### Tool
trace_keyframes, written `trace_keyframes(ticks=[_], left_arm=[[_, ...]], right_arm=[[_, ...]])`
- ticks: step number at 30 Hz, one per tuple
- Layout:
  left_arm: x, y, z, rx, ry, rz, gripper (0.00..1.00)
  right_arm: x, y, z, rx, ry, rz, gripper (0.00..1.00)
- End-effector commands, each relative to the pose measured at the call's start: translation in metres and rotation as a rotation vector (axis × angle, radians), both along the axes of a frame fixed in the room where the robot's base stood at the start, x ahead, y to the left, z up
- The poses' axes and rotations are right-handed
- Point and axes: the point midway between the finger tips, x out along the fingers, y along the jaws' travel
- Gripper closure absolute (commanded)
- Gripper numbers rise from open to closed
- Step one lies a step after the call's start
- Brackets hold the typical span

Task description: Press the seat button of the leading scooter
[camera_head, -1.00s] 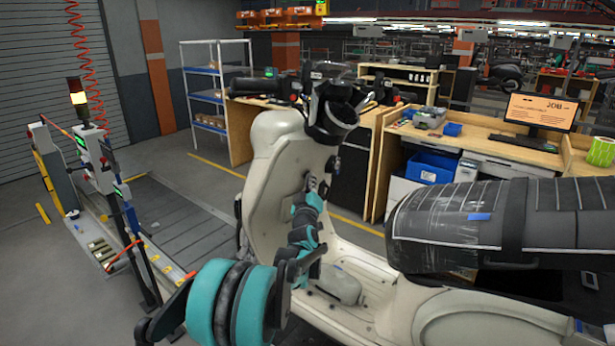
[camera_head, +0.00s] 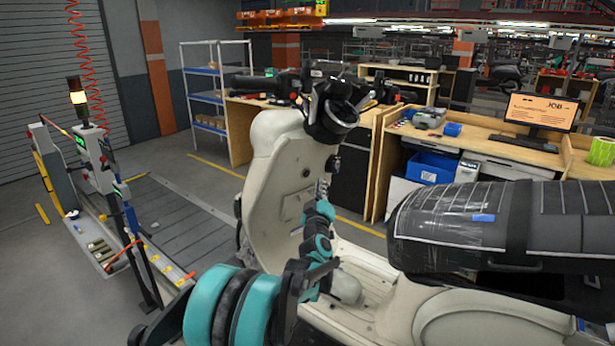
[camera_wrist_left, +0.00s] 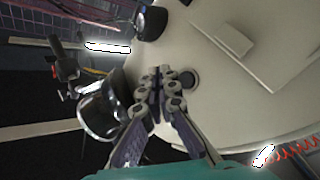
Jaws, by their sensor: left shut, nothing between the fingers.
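The cream scooter (camera_head: 279,170) stands across the middle of the head view, its handlebar at the top and its wrapped dark seat (camera_head: 450,215) at the right. My left gripper (camera_head: 323,186) is shut and empty, in front of the inner face of its front shield. The left wrist view shows the closed fingers (camera_wrist_left: 155,92) over the cream panel (camera_wrist_left: 235,105). A dark round fitting (camera_wrist_left: 188,79) sits on that panel just right of the fingertips. Whether they touch the panel is unclear. A dark round fitting (camera_head: 332,163) also shows above the gripper in the head view. My right gripper is out of view.
A post with a lit signal lamp (camera_head: 77,97) and a control stand are at the left. A wooden bench (camera_head: 480,140) with a monitor and a blue bin (camera_head: 432,167) stands behind the scooter.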

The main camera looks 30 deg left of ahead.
Motion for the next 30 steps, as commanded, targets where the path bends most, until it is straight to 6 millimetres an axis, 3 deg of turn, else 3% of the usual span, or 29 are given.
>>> trace_keyframes(ticks=[7, 24, 27, 30], left_arm=[[-0.005, -0.018, -0.004, -0.001, 0.000, 0.000, 1.00], [-0.005, -0.021, -0.004, 0.001, 0.002, -0.004, 1.00], [-0.008, -0.036, 0.001, 0.011, 0.028, -0.039, 1.00], [-0.017, -0.073, 0.007, 0.042, 0.100, -0.127, 1.00]], right_arm=[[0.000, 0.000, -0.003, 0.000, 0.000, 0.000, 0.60], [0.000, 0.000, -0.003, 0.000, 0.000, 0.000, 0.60], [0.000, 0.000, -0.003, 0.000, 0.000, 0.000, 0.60], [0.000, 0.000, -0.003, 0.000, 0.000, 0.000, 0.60]])
